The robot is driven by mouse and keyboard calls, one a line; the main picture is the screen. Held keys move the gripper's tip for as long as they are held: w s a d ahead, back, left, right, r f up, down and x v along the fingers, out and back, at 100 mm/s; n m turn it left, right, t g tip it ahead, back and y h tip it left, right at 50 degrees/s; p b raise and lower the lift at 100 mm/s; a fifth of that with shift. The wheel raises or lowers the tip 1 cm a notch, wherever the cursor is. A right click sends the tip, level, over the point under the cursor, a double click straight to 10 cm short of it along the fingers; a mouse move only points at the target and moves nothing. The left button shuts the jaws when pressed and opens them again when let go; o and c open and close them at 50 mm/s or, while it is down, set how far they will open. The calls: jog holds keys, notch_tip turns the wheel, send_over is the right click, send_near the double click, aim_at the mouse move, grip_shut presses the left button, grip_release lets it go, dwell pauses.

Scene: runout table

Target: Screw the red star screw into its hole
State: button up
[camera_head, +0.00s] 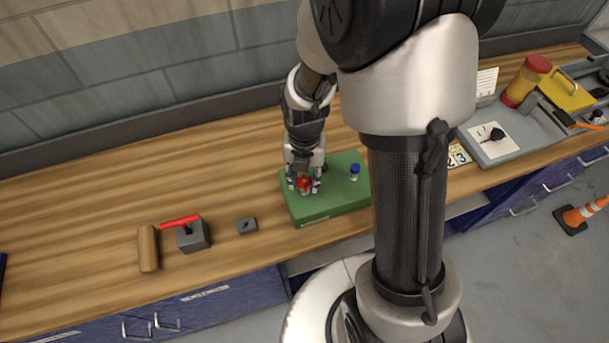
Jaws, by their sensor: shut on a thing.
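The red star screw (304,184) stands at the left part of a green block (325,205) on the wooden table. My gripper (304,187) points down over the block, with its fingers on both sides of the screw's red head, shut on it. The screw's lower end and its hole are too small or hidden to make out, so I cannot tell how deep it sits. A blue-topped screw (354,172) stands upright on the block to the right of my gripper.
Left of the block are a small dark square piece (247,225), a grey block with a red handle (192,236) and a wooden cylinder (148,249). A grey tray (515,142) lies at the right. The table's far left is clear. My arm hides the block's right end.

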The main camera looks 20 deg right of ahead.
jog(key=shift+m, duration=1.1)
jog(key=shift+m, duration=1)
jog(key=m, duration=0.2)
jog(key=shift+m, duration=0.3)
jog(key=shift+m, duration=0.8)
jog(key=o, duration=1.2)
